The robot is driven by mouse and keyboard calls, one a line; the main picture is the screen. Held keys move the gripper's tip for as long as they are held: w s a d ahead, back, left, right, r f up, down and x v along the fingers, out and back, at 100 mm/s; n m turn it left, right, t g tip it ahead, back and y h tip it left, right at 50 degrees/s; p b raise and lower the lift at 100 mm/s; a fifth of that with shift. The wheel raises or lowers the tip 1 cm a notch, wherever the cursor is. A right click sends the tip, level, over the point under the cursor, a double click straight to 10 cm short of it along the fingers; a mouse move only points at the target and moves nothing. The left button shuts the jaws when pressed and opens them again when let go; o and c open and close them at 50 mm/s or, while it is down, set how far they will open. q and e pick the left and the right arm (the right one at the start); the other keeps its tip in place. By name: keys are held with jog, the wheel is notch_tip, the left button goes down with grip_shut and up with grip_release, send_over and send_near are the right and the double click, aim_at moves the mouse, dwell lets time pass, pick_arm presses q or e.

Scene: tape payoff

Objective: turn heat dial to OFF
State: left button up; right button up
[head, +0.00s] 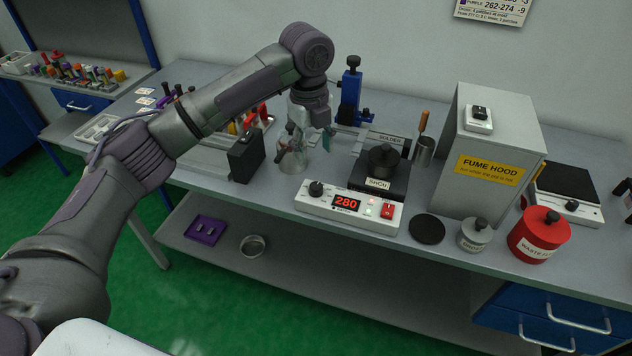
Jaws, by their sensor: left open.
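The heat dial (316,189) is a black knob on the left end of the white control box (350,208) at the table's front. Beside it a red display (346,202) reads 280, with a lit green lamp and a red switch (388,209) to the right. The solder pot (384,160), labelled SnCu, stands behind the box. My left gripper (301,148) hangs pointing down behind and left of the dial, apart from it. It is open, and its fingers are partly hard to make out against a clear glass vessel. My right gripper is not in view.
The grey fume hood (493,150) stands right of the pot. A black disc (427,229), a small grey lidded can (475,234) and a red waste can (538,235) line the front edge. A black block (246,156) and a blue stand (351,95) are near my arm.

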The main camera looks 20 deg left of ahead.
aim_at(316, 186)
pick_arm(q)
jog(key=f, duration=0.7)
jog(key=f+p, duration=0.1)
jog(key=f, duration=0.3)
jog(key=shift+w+d, duration=0.2)
jog(key=shift+w, duration=0.05)
grip_shut()
